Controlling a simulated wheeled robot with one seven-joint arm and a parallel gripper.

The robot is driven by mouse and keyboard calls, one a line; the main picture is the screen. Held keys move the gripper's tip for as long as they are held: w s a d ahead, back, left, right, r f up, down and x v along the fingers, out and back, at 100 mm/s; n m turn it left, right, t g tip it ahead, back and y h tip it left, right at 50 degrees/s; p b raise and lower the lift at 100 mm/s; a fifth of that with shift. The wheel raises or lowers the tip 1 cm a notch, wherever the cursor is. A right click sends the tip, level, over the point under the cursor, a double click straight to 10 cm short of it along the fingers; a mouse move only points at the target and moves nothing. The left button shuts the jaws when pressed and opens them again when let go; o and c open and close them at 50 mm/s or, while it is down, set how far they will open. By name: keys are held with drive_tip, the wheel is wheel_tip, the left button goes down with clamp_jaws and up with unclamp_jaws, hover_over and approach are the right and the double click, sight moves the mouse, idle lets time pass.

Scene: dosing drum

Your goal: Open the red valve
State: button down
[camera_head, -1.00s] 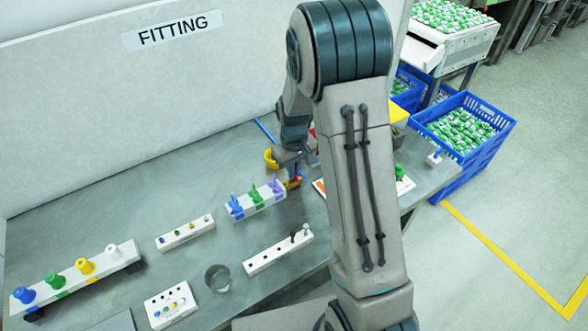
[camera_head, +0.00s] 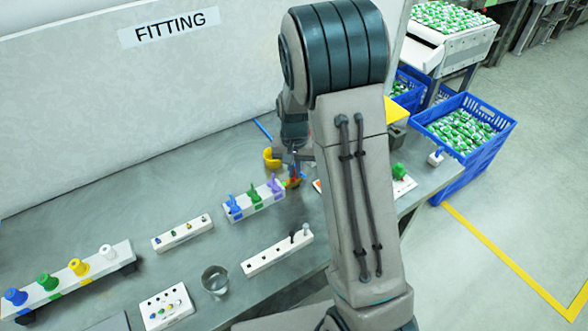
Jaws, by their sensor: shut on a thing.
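My gripper (camera_head: 296,164) points down at the back of the bench, just right of a yellow cup. It is shut on a small red piece (camera_head: 294,173) that looks like the red valve's handle; my arm and the small scale hide its exact shape and angle. An orange-yellow part (camera_head: 293,184) shows low beneath it, near the bench top. Most of what lies right of the gripper is hidden behind my arm.
A yellow cup (camera_head: 270,158) stands close left of my gripper. A white rack (camera_head: 256,202) with blue, green and purple pieces stands in front. A glass beaker (camera_head: 215,280) is nearer. Blue crates (camera_head: 482,155) stand beyond the bench's right end.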

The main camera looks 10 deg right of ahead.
drive_tip(key=shift+m, duration=0.6)
drive_tip(key=c, duration=1.6)
unclamp_jaws()
wheel_tip(320, 180, up, 14)
drive_tip(key=b, duration=0.1)
drive_tip(key=shift+f, duration=0.1)
